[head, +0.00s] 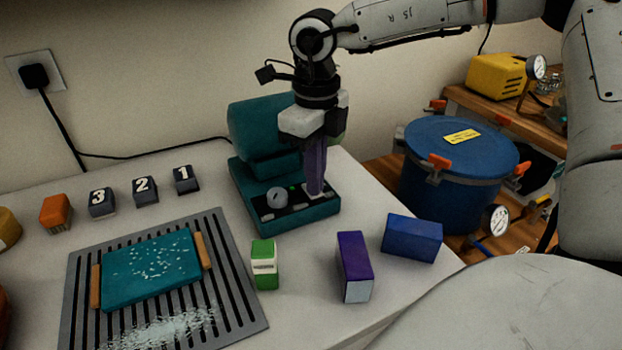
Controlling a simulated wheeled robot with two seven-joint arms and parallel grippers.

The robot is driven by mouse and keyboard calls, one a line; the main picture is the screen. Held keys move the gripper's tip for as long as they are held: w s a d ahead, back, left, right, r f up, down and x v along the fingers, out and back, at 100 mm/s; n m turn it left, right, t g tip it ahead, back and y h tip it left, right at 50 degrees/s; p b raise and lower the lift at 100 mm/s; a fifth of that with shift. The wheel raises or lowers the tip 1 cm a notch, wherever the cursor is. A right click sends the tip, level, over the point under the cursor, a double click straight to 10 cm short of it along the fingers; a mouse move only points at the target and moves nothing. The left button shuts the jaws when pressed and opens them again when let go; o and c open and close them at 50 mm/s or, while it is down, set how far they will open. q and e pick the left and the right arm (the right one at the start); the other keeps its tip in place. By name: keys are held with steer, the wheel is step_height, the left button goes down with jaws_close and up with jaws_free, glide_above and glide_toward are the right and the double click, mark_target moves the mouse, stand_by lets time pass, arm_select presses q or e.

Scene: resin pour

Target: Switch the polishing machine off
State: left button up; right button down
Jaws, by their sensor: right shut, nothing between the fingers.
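The teal polishing machine (242,190) stands at the back of the white table. Its front panel (300,213) has a grey knob (277,197), a small green light (294,188) and a pale switch area under my fingertips. My right gripper (315,188) points straight down, its fingers shut and empty, with the tips at the right part of the panel. The fingers hide most of the switch, and I cannot tell whether they press it. My left gripper is not in view.
A teal slab with wooden handles (150,270) lies on a slotted grey grate (235,285). Green (263,264), purple (354,266) and blue (411,238) blocks stand in front of the machine. Numbered dark blocks (145,191) stand left. A blue lidded pot (455,165) is at right.

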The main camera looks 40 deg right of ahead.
steer(key=shift+f, duration=0.15)
steer(key=shift+r+p, duration=0.35)
steer(key=shift+r, duration=0.4)
step_height(320, 180, up, 6)
steer(key=p, duration=0.2)
steer(key=shift+f+p, duration=0.2)
steer(key=shift+p, duration=0.2)
